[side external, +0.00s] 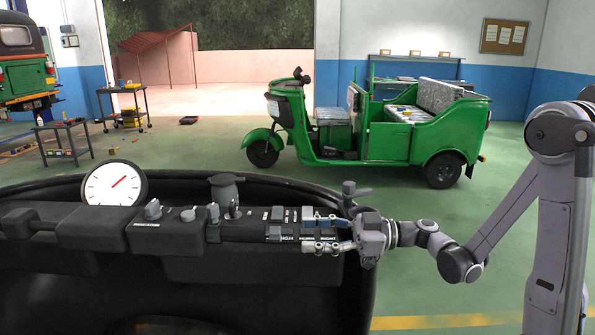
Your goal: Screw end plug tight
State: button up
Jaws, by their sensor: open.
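My gripper (306,233) reaches in from the right, low over the right end of a black dashboard (95,232). Its two fingers point left and are spread apart, one above the other in the picture. They lie beside the small labelled switches (280,233). I see nothing held between the fingers. I cannot pick out the end plug for certain; it may be too small to tell or hidden by the fingers. Grey knobs (153,210) stand on the dashboard to the left of the gripper, in a row with a taller dark post (226,188).
A round white gauge (115,185) with a red needle stands at the dashboard's back left. A dark lever (353,190) rises just behind my gripper. A green rickshaw (400,130) is parked behind on open floor. Tool carts (66,143) stand at the far left.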

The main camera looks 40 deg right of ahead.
aim_at(274, 234)
jog(key=x, duration=0.6)
jog(key=shift+a, duration=0.2)
jog(key=shift+w, duration=0.15)
grip_shut()
